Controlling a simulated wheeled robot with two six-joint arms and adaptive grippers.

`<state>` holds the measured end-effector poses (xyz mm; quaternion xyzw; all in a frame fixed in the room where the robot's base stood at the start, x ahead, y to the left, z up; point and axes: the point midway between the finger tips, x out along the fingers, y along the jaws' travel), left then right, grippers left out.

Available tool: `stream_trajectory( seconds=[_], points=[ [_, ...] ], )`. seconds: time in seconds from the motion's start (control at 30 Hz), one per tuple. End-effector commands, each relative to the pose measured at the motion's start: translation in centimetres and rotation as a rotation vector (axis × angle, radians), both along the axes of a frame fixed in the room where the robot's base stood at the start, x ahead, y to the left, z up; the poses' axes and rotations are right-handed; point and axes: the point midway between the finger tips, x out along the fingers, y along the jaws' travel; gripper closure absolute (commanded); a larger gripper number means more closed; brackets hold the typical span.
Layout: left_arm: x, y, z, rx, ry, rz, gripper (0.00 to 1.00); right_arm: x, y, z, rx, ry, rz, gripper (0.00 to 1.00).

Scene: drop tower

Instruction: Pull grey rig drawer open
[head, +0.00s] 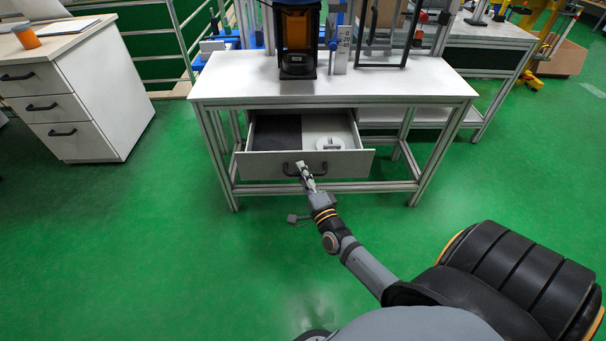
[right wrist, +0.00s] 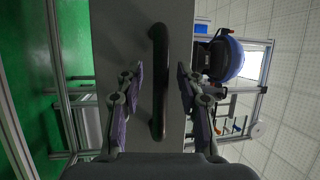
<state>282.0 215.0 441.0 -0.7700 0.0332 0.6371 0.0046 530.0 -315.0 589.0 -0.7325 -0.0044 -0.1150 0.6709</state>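The grey rig drawer (head: 265,165) under the white-topped table is pulled partly out, with its inside showing. Its front carries a dark bar handle (head: 319,171), which also shows in the right wrist view (right wrist: 159,80). My right gripper (head: 302,168) is at the drawer front, at the handle. In the right wrist view its fingers (right wrist: 159,72) stand on both sides of the handle, with a gap on each side, so it is open around the bar and not clamped. My left gripper is not in view.
The drawer holds a dark panel (head: 275,135) on the left and a white round part (head: 328,144) on the right. A drop rig (head: 297,40) stands on the table (head: 240,85). A white drawer cabinet (head: 95,100) is at the left.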

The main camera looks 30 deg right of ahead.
Motion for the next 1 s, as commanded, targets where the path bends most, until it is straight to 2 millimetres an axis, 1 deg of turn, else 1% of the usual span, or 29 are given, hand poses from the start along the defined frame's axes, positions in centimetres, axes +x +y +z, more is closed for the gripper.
stream_trajectory(
  seconds=[0.17,0.27,0.37,0.5,0.6,0.7,0.83,1.0],
  points=[
    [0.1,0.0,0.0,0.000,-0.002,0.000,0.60,-0.1,0.0,0.0,0.000,0.000,0.000,0.63],
    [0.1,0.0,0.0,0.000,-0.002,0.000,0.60,-1.1,0.2,-0.3,-0.001,0.002,0.001,0.63],
    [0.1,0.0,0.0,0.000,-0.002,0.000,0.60,-3.1,0.5,-0.7,-0.001,0.005,0.000,0.63],
    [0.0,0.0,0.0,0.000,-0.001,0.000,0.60,-6.6,1.0,-1.3,-0.001,0.005,0.000,0.63],
    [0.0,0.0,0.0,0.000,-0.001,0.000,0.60,-8.7,1.3,-1.7,0.000,0.004,0.001,0.63],
    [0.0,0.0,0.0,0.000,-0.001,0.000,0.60,-10.4,1.6,-1.9,0.000,0.003,0.000,0.63],
    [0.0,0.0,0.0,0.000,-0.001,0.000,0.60,-11.5,1.7,-2.1,0.000,0.001,0.000,0.63],
    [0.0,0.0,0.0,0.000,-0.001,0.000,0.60,-11.7,1.8,-2.1,0.000,-0.001,0.000,0.63]
  ],
)
